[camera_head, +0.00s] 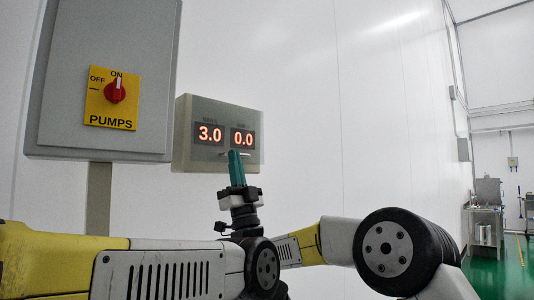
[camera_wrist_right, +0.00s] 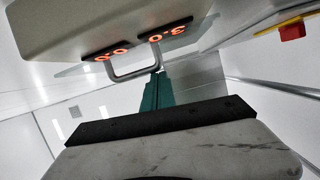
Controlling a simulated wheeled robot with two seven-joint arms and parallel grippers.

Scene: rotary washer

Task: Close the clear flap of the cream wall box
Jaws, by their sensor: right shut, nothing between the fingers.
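The cream wall box (camera_head: 185,140) hangs on the white wall, with red readouts 3.0 and 0.0 on its front. It also shows at the top of the right wrist view (camera_wrist_right: 60,25), seen from below at a tilt. The clear flap (camera_wrist_right: 98,68) lies over or close in front of the readouts; I cannot tell whether it is flush. Its handle (camera_wrist_right: 122,76) is a thin grey bracket at its lower edge. My right gripper (camera_head: 235,155) has teal fingers, shut and empty, at the handle by the box's lower edge. Contact is unclear. My left gripper is out of view.
A grey pump cabinet (camera_head: 60,90) with a red knob (camera_head: 115,90) on a yellow plate is left of the box. Bare white wall (camera_head: 350,110) lies to the right. A steel bench (camera_head: 487,225) stands far off at the right.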

